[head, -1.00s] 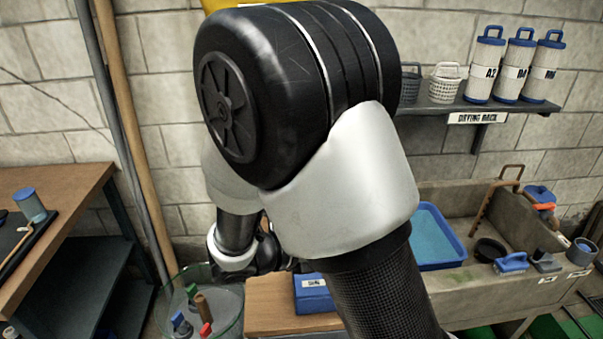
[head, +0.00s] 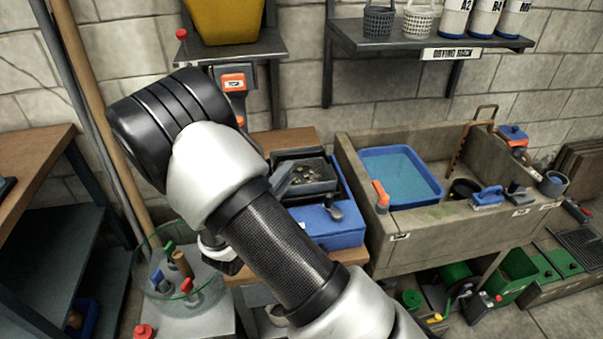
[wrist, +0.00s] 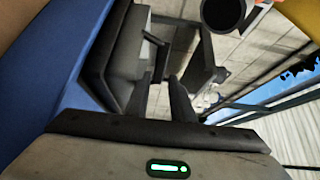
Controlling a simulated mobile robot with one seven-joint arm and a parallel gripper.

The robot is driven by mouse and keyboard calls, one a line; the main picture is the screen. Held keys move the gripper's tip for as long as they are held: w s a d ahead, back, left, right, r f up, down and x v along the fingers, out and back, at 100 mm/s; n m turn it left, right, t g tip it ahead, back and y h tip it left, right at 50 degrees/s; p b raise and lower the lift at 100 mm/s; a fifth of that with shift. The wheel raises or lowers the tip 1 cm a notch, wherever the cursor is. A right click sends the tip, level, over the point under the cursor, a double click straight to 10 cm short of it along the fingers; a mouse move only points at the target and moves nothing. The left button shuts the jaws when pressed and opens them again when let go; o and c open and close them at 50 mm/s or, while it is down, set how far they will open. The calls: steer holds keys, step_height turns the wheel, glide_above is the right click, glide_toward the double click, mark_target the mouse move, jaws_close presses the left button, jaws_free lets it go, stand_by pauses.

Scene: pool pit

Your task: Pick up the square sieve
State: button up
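The square sieve (head: 313,188) is a grey, square-sided pan with brownish bits in it. In the head view my forearm mostly hides the gripper, left of the sieve.
The blue box (head: 335,230) lies in front of the tray. A stone sink (head: 390,245) with a blue basin (head: 433,193) stands to the right. A glass bowl (head: 150,285) with several tools is at lower left. A yellow bin (head: 225,20) sits on a shelf above.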

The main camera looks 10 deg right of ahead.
mark_target(300, 157)
steer(key=x, duration=0.7)
steer(key=shift+w+d+b, duration=0.1)
steer(key=shift+d+b, duration=0.05)
steer(key=shift+b, duration=0.2)
steer(key=shift+c, duration=0.4)
jaws_close()
